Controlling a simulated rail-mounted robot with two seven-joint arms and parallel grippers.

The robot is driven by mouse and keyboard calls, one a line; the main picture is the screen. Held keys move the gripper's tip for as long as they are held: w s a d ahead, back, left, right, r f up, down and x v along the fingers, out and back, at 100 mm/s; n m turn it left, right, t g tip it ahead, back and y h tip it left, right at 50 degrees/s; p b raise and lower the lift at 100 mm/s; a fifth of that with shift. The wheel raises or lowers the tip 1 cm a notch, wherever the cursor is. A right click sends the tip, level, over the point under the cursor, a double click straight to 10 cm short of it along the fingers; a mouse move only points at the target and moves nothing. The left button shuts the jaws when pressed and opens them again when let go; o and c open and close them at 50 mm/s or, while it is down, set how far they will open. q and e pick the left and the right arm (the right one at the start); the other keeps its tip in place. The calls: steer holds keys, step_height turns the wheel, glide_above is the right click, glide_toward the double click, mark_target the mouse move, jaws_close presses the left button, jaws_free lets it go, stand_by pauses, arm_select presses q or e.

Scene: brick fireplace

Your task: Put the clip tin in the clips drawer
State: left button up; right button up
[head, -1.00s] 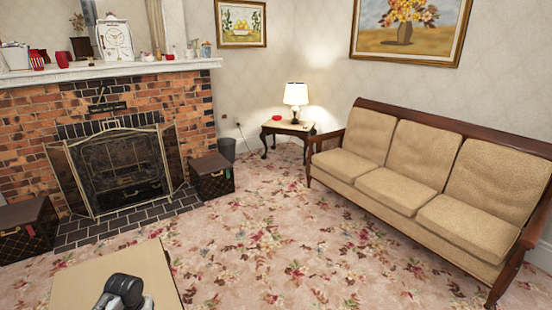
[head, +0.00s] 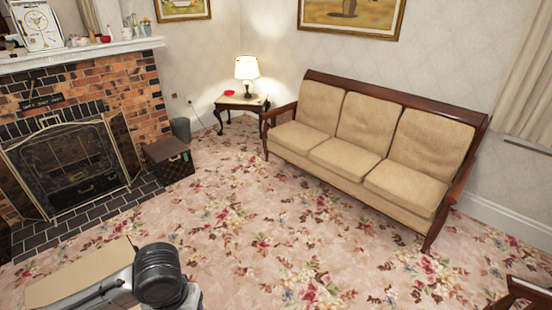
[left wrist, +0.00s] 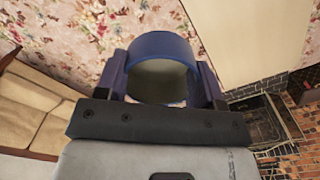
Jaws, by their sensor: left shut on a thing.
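The clip tin (left wrist: 160,46) shows in the left wrist view as a round blue tin with a pale grey-beige inside or face. My left gripper (left wrist: 162,78) is shut on it, with one dark finger on each side. The tin is held up above the floor, which lies blurred behind it. In the head view only links of my left arm show at the bottom left; the gripper and tin are out of that picture. My right gripper is not in view. I cannot make out a clips drawer in either view.
A tan flat top (head: 75,275) lies beside my left arm. The brick fireplace (head: 130,92) and a brown box (head: 170,170) stand at left. A lamp table (head: 243,103) stands at the back, the sofa (head: 365,150) at right. The flowered carpet (head: 290,250) between is clear.

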arm_select(q)
steer(key=w+r+p, duration=0.3)
steer(key=r+p, duration=0.2)
steer(key=r, duration=0.8)
steer(key=s+r+p, duration=0.3)
steer(key=r+p, duration=0.8)
steer(key=p, duration=0.1)
steer(key=s+r+p, duration=0.3)
steer(key=r+p, duration=0.8)
steer(key=p, duration=0.1)
steer(key=s+r+p, duration=0.3)
steer(key=r+p, duration=0.8)
steer(key=p, duration=0.1)
steer(key=shift+a, duration=0.25)
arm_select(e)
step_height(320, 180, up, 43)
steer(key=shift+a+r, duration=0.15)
arm_select(q)
steer(key=shift+w, duration=0.1)
